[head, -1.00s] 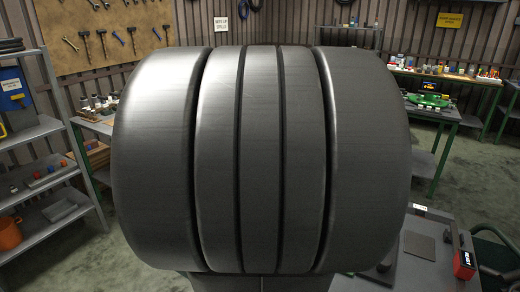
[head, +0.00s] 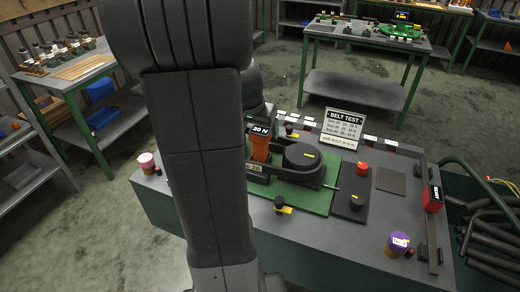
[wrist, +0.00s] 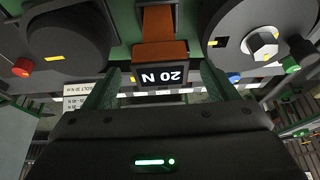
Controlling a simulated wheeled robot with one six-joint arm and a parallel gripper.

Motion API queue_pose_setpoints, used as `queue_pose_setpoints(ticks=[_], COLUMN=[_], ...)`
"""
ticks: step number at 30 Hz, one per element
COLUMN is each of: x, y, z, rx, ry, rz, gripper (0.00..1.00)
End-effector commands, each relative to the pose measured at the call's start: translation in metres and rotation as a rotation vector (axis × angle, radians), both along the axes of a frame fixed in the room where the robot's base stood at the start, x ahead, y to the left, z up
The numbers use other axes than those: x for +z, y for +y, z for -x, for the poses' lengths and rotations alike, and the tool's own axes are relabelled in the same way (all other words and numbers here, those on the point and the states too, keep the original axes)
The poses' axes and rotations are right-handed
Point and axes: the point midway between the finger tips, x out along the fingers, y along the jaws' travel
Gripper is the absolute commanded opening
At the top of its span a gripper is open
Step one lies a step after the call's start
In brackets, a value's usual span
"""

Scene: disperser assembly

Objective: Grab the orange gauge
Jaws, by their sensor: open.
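The orange gauge (head: 260,148) stands on the green-based belt rig, with a black display reading 20 N at its top. It also shows upside down in the wrist view (wrist: 160,50), its display facing the camera. My gripper (wrist: 160,78) is open. Its two green-grey fingers stand one on each side of the display, with space visible on both sides; I see no contact. In the head view my arm hides the gripper and part of the rig's left side.
A large dark pulley (head: 303,158) sits right of the gauge. Red and black knobs, a belt test card (head: 342,128), a purple-topped container (head: 397,244) and a red device (head: 432,198) are on the bench (head: 340,240). Another table (head: 362,39) stands behind.

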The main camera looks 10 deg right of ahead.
Motion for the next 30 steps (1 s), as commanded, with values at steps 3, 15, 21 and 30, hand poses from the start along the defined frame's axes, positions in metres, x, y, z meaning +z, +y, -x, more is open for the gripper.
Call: queue_pose_setpoints(ticks=[3,15,21,30], x=[-0.008,-0.044,-0.045,-0.044], y=[-0.003,-0.013,-0.013,-0.013], z=[-0.004,-0.019,-0.020,-0.020], rx=[-0.001,0.001,0.001,0.000], ry=[0.004,0.002,0.000,-0.001], rz=[-0.001,-0.001,0.000,-0.001], gripper=[0.80,0.80,0.80,0.31])
